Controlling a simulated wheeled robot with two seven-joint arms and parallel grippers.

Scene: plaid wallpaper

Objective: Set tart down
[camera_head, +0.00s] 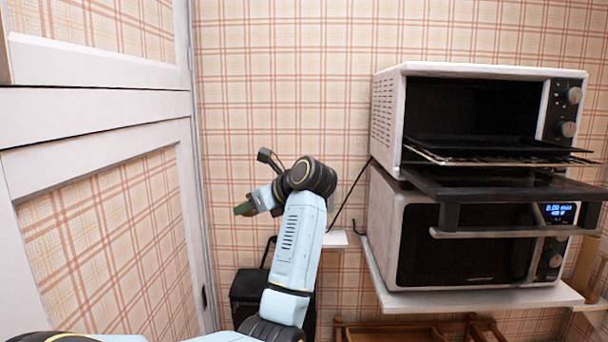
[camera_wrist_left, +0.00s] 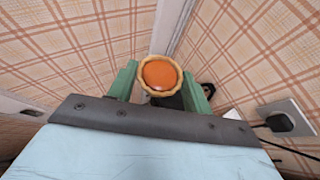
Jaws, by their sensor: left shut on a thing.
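The tart (camera_wrist_left: 160,76) is round, with a pale crust and an orange filling. It shows in the left wrist view between the two green fingers of my left gripper (camera_wrist_left: 161,84), which is shut on it. In the head view my left gripper (camera_head: 244,208) is at the left of centre, in front of the plaid wall and well left of the ovens. The tart cannot be made out in the head view. My right gripper is not in view.
An upper toaster oven (camera_head: 390,110) with its door down and rack out stands on a lower, closed oven (camera_head: 385,215) on a white shelf (camera_head: 480,299). A black bin-like object (camera_head: 247,290) is below my left arm. A white panelled door (camera_head: 100,105) is at left.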

